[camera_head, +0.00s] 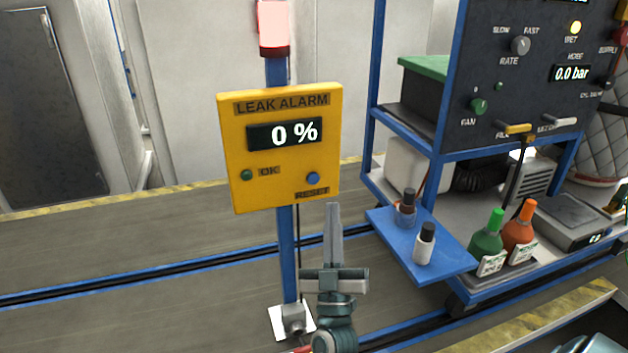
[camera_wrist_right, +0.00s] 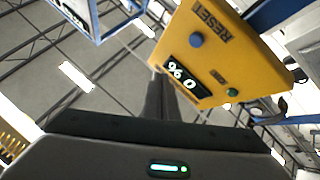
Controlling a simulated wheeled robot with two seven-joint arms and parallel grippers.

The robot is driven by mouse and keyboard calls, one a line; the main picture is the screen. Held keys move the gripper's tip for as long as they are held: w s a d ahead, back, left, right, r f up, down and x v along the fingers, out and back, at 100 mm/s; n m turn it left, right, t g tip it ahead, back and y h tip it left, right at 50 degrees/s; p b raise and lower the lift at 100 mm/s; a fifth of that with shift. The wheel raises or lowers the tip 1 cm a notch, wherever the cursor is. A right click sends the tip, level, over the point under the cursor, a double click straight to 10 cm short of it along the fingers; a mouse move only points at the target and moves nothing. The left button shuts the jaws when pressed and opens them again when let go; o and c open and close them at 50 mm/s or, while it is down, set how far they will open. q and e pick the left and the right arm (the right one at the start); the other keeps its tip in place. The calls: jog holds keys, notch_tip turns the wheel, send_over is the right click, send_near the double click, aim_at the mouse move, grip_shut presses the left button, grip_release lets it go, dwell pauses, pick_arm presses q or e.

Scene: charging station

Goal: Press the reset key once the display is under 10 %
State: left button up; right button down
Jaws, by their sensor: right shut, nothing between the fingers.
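The yellow leak alarm box (camera_head: 281,150) stands on a blue post, and its display (camera_head: 284,135) reads 0 %. The blue reset key (camera_head: 313,178) is at the box's lower right, above a dark label. In the right wrist view the same key (camera_wrist_right: 196,40) shows beside the word RESET, with the display (camera_wrist_right: 183,80) nearer the fingers. My right gripper (camera_head: 333,207) is shut and empty, its fingertips just below and right of the key in the head view. Whether they touch the box cannot be told. My left gripper is not in view.
A red-lit lamp (camera_head: 273,25) tops the post. A green button (camera_head: 246,175) is at the box's lower left. At right stands a blue-framed cart with a dark control panel (camera_head: 500,70), a blue shelf (camera_head: 440,262) with small bottles, and green and orange bottles (camera_head: 520,235).

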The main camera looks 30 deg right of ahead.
aim_at(314, 179)
jog(key=shift+w+d+b, duration=0.35)
jog(key=shift+w, duration=1.05)
jog(key=shift+w+d+b, duration=0.3)
jog(key=shift+w+b, duration=0.05)
jog(key=shift+w, duration=1.05)
jog(key=shift+w+d+b, duration=0.35)
jog(key=shift+w, duration=1.05)
jog(key=shift+w, duration=0.1)
jog(key=shift+w+d, duration=0.1)
jog(key=shift+w, duration=0.2)
jog(key=shift+w+d, duration=0.1)
jog(key=shift+w, duration=0.3)
jog(key=shift+s, duration=0.1)
jog(key=shift+s+a+p, duration=0.2)
jog(key=shift+s+p, duration=0.2)
jog(key=shift+s, duration=0.35)
jog(key=shift+s, duration=0.1)
